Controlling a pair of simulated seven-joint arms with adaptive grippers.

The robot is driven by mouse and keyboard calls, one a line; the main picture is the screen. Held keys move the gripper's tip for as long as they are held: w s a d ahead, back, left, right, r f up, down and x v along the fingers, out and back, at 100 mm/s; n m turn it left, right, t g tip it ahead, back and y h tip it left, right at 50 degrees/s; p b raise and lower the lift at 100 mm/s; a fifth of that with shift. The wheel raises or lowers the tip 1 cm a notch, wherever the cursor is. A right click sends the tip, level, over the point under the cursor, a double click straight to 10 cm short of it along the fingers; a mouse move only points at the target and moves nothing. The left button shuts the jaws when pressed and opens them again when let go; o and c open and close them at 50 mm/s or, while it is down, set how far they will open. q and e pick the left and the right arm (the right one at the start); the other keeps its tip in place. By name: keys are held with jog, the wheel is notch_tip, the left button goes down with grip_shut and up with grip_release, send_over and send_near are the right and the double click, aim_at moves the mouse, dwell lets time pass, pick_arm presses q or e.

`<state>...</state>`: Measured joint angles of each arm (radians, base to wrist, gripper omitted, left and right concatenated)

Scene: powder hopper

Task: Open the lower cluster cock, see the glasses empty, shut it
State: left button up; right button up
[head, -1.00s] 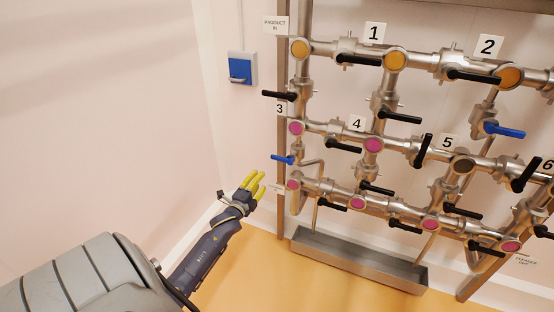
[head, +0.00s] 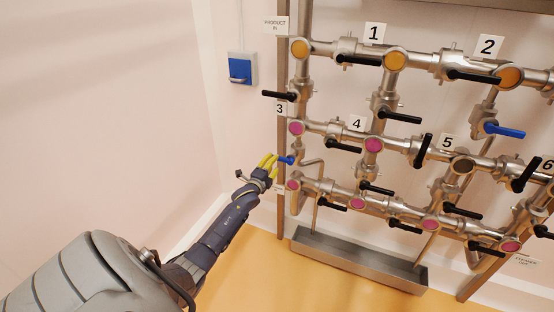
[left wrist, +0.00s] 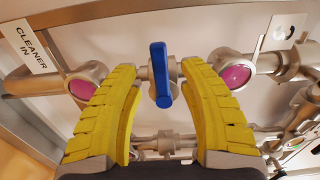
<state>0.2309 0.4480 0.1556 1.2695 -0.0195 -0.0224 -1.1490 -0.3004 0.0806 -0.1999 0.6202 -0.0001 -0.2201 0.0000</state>
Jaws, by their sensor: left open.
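The lower cock has a blue lever handle (head: 287,160) at the left end of the pipe rack, between two pink sight glasses. In the left wrist view the blue handle (left wrist: 160,75) stands between the yellow fingers with space on both sides. My left gripper (head: 270,163) is open around the handle, apart from it. The upper pink glass (head: 296,128) and the lower pink glass (head: 293,184) both show pink. They also flank the handle in the left wrist view, one left (left wrist: 84,86) and one right (left wrist: 236,75). My right gripper is not in view.
Another blue handle (head: 504,130) sits at the upper right. Several black handles, such as one near label 4 (head: 344,147), stick out from the pipes. A steel trough (head: 358,262) lies under the rack. A blue switch box (head: 241,69) hangs on the left wall.

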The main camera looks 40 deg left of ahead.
pick_arm(q)
jog(key=shift+x, duration=2.3)
grip_shut()
